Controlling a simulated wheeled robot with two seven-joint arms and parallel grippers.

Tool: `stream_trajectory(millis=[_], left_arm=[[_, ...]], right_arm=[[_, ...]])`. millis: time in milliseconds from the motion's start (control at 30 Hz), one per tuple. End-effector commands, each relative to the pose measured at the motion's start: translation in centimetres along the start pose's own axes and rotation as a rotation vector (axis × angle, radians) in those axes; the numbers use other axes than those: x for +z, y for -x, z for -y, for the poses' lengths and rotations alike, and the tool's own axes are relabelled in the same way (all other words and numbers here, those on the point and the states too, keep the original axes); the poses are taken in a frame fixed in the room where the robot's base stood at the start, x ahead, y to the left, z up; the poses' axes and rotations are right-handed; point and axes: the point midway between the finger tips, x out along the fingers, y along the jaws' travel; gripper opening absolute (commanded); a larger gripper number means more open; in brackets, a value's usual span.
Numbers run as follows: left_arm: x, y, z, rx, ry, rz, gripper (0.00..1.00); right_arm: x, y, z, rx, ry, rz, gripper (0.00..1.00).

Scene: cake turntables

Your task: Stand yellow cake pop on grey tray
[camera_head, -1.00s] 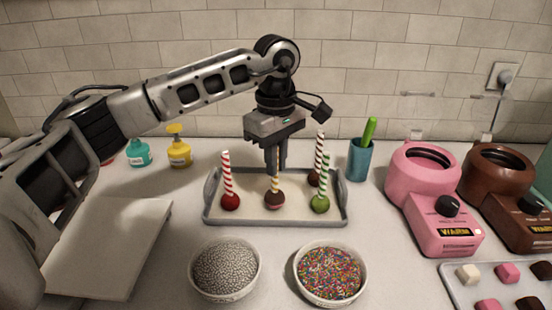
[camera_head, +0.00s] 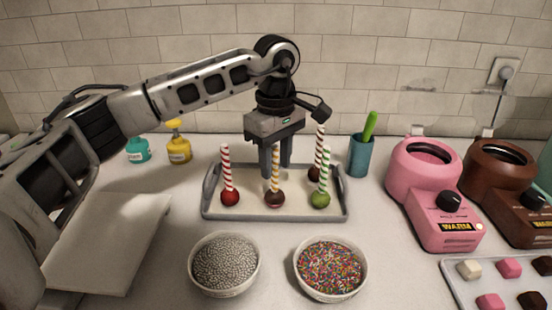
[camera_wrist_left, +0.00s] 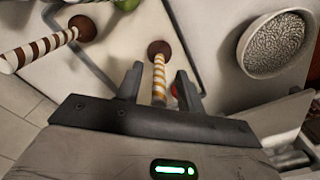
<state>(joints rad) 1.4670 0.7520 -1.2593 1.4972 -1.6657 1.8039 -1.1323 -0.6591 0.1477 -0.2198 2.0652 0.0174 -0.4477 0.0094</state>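The yellow-and-white striped cake pop (camera_head: 275,198) stands upright on the grey tray (camera_head: 212,207), brown ball down and stick up. It also shows in the left wrist view (camera_wrist_left: 159,70). My left gripper (camera_head: 275,170) points down over the tray behind and around the upper stick. Its fingers are spread, with a gap on each side of the stick in the left wrist view (camera_wrist_left: 158,88). My right gripper is in neither view.
On the tray also stand a red-striped pop (camera_head: 229,197), a green-striped pop (camera_head: 320,199) and a brown-striped pop (camera_head: 315,173). Bowls of silver beads (camera_head: 225,289) and colored sprinkles (camera_head: 331,292) sit in front. A teal cup (camera_head: 360,157) and pink warmer (camera_head: 430,200) are right.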

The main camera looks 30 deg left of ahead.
Motion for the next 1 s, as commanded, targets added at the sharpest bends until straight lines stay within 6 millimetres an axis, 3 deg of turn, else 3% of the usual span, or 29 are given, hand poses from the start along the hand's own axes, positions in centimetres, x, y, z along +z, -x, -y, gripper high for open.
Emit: stream_trajectory(millis=[267,600,800,1000], left_arm=[[0.0,0.6,-0.1,0.003,0.0,0.0,0.38],[0.1,8.2,-0.1,0.006,0.0,0.0,0.38],[0.0,13.1,0.0,0.003,0.001,-0.002,0.38],[0.0,15.4,0.0,0.001,0.0,-0.001,0.38]], right_arm=[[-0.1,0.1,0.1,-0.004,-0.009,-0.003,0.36],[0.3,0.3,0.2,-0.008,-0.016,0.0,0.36],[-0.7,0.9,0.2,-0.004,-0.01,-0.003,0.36],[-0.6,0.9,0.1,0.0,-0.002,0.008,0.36]])
